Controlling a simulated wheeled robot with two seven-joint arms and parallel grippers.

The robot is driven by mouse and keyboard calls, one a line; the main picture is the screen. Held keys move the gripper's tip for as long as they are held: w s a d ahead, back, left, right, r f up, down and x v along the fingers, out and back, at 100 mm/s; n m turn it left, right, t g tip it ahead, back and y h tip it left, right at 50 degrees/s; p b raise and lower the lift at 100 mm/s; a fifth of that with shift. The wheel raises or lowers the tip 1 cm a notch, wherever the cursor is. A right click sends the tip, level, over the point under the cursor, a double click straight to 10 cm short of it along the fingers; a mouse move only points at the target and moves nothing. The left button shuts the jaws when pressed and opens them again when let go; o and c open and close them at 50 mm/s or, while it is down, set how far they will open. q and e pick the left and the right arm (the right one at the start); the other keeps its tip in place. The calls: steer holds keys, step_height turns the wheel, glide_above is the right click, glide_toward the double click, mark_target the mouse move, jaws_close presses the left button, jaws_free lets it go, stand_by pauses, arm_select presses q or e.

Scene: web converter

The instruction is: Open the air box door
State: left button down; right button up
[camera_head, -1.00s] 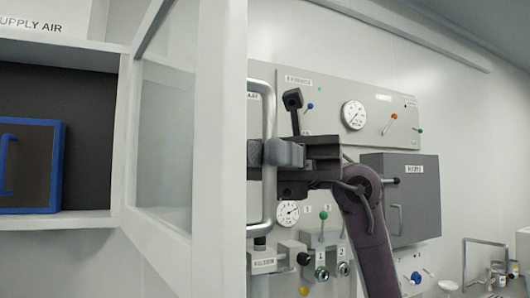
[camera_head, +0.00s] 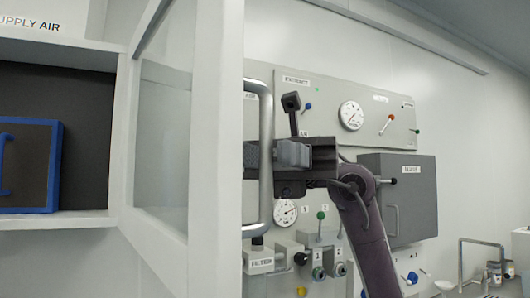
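The air box door (camera_head: 160,140), a clear pane in a white frame, stands swung out from the SUPPLY AIR box (camera_head: 60,222) at the left. Its upright metal handle (camera_head: 266,205) is on the door's outer side. My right gripper (camera_head: 268,155) is at the handle's middle, with the bar between a dark finger at its left and a grey finger at its right. The fingers look spread around the bar; contact is hard to judge. My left gripper is not in view.
Inside the box is a blue-framed panel (camera_head: 58,165). Behind my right arm are a panel with gauges and knobs (camera_head: 330,100) and a grey cabinet (camera_head: 405,165). A metal rail (camera_head: 460,260) and small containers stand at the far right.

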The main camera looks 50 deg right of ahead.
steer(key=v, duration=0.6)
steer(key=shift+d, duration=0.25)
